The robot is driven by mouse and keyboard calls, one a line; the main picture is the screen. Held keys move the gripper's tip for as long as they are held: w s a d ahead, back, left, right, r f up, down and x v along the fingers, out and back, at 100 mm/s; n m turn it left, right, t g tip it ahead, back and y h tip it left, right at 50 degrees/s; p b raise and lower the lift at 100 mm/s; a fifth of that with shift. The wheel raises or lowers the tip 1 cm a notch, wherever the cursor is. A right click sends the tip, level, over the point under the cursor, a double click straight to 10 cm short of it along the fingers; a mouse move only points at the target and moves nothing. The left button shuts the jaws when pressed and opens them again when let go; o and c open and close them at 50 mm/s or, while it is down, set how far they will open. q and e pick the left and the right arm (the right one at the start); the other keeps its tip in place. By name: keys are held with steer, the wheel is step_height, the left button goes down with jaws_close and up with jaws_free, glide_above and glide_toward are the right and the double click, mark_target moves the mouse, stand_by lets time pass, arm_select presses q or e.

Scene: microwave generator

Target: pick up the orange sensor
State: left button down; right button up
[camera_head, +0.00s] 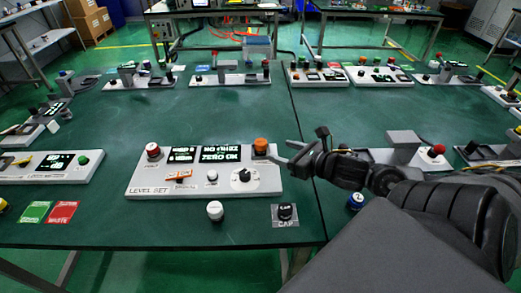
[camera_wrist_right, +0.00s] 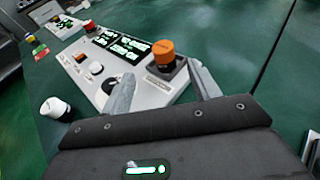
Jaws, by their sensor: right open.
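The orange sensor (camera_head: 260,145) is a short orange-topped cylinder standing upright at the back right corner of the white LEVEL SET panel. In the right wrist view the orange sensor (camera_wrist_right: 163,48) sits in a dark square holder, beyond the fingertips and roughly between their directions. My right gripper (camera_head: 281,151) is open and empty, just right of the sensor in the head view. Its two grey fingers also show in the right wrist view (camera_wrist_right: 162,72), apart from the sensor. My left gripper is not in view.
The panel (camera_head: 145,184) carries a red button (camera_head: 152,150), lit displays and a dial (camera_head: 243,176). A white knob (camera_head: 215,210) and a black cap on a CAP pad (camera_head: 285,213) stand in front. Other panels line the table; its middle behind the panel is clear.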

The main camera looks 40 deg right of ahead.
mark_target(264, 144)
steer(key=x, duration=0.3)
steer(key=shift+w, duration=0.35)
steer(key=shift+x, duration=0.85)
steer(key=shift+w, duration=0.15)
steer(key=shift+w+f+p, duration=0.1)
steer(key=shift+w+p, duration=0.25)
steer(key=shift+p, duration=0.05)
steer(key=p+x, duration=0.1)
steer(key=x, duration=0.2)
steer(key=shift+w+d+f, duration=0.1)
steer(key=shift+w+d, duration=0.05)
steer(key=shift+w+f, duration=0.2)
steer(key=shift+w, duration=0.2)
steer(key=shift+c, duration=0.5)
steer(key=c, duration=1)
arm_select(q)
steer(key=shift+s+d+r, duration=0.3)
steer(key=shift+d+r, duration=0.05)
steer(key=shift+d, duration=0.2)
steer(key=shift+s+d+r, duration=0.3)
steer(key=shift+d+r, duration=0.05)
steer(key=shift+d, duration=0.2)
